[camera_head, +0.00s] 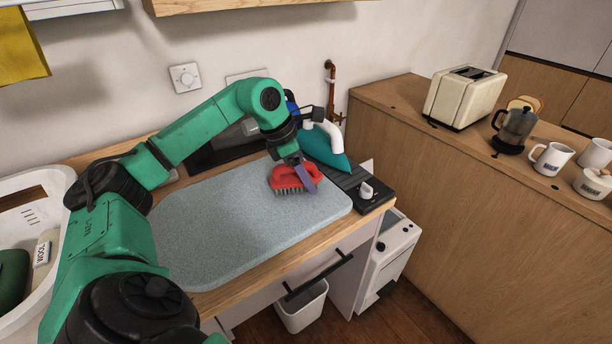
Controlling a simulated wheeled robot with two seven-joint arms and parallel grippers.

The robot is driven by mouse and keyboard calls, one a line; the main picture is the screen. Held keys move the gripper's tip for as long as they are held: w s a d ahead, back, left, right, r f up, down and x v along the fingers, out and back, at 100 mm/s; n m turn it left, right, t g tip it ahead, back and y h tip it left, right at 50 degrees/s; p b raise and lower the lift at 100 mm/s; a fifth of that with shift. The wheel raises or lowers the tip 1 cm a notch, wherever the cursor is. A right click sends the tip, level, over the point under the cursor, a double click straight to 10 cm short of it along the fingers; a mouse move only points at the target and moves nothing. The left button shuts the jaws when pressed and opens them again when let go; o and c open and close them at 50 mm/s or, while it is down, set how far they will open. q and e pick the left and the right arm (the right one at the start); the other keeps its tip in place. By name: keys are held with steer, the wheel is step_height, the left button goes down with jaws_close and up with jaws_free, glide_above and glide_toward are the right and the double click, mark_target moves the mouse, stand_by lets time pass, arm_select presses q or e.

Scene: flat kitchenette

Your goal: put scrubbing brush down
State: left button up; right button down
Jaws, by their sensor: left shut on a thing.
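The red scrubbing brush (284,181) is at the right part of the pale grey-blue board (235,240), with its bristles facing down. My left gripper (304,178) reaches in from the left and is shut on the brush from above. The bristles are at or just above the board's surface; I cannot tell whether they touch it. My right gripper is not in the picture.
A teal iron (325,150) stands behind the brush, near a black panel with a white knob (367,190). A white basket (30,190) is at the left. The board's middle is clear. A wooden counter at the right holds a toaster (464,96) and mugs.

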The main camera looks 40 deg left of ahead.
arm_select(q)
steer(key=shift+f, duration=0.1)
steer(key=o, duration=1.2)
steer(key=shift+r, duration=0.25)
steer(key=p+v, duration=0.1)
steer(key=v, duration=1.1)
steer(key=shift+w+f, duration=0.1)
